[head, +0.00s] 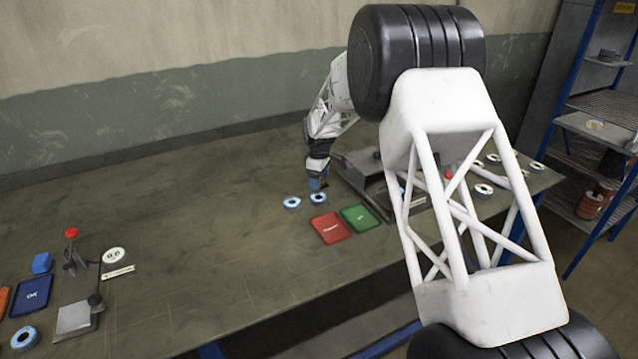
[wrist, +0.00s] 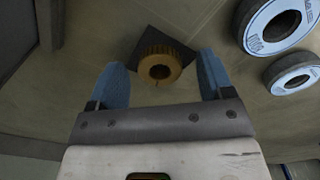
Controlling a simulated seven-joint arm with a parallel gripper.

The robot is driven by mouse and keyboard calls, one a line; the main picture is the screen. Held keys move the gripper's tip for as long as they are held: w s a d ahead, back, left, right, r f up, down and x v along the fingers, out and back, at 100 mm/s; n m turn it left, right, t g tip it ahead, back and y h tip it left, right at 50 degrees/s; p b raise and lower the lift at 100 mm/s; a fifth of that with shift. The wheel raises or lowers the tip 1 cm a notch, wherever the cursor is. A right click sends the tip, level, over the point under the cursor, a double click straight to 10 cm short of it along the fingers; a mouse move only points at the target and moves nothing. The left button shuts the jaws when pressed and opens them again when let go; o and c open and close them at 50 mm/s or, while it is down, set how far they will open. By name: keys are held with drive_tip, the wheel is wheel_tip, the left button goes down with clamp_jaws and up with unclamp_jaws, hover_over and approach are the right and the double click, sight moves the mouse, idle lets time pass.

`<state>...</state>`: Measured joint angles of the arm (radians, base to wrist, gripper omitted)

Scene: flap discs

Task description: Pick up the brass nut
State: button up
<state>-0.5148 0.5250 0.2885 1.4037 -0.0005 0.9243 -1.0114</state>
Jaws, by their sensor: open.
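The brass nut (wrist: 160,66) shows in the wrist view as a ridged brass ring with a dark hole, on a small dark square pad (wrist: 150,43) on the table. My gripper (wrist: 160,75) has its two blue fingers apart, one on each side of the nut, with visible gaps to it. Whether the fingertips are down at the nut's height is hard to tell. In the head view my gripper (head: 317,184) is low over the table, beside the metal fixture; the nut is not clearly visible there.
Two blue-and-white flap discs (head: 292,202) (head: 318,198) lie close by; they also show at the right of the wrist view (wrist: 274,20). A red tray (head: 331,228) and a green tray (head: 360,217) lie in front. A metal fixture (head: 362,178) stands to the right. The table's middle is clear.

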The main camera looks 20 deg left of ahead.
idle(0.3)
drive_tip(key=c, duration=1.1)
drive_tip(key=shift+r, duration=0.1)
drive_tip(key=shift+r, duration=1.65)
drive_tip(key=s+d, duration=0.2)
drive_tip(key=s, duration=0.2)
drive_tip(key=s+d+r, duration=0.1)
drive_tip(key=s+d, duration=0.2)
drive_tip(key=s, duration=0.2)
drive_tip(key=s+d, duration=0.2)
drive_tip(key=s, duration=0.3)
drive_tip(key=shift+d+r, duration=0.25)
drive_tip(key=shift+d, duration=0.15)
drive_tip(key=w+d+r, duration=0.2)
drive_tip(key=w+d, duration=0.2)
drive_tip(key=d, duration=0.2)
drive_tip(key=w+d+r, duration=0.2)
drive_tip(key=w+d, duration=0.2)
drive_tip(key=d, duration=0.2)
drive_tip(key=w+d+r, duration=0.2)
drive_tip(key=w+d, duration=0.2)
drive_tip(key=d, duration=0.2)
drive_tip(key=shift+w+d, duration=0.25)
drive_tip(key=shift+w, duration=0.05)
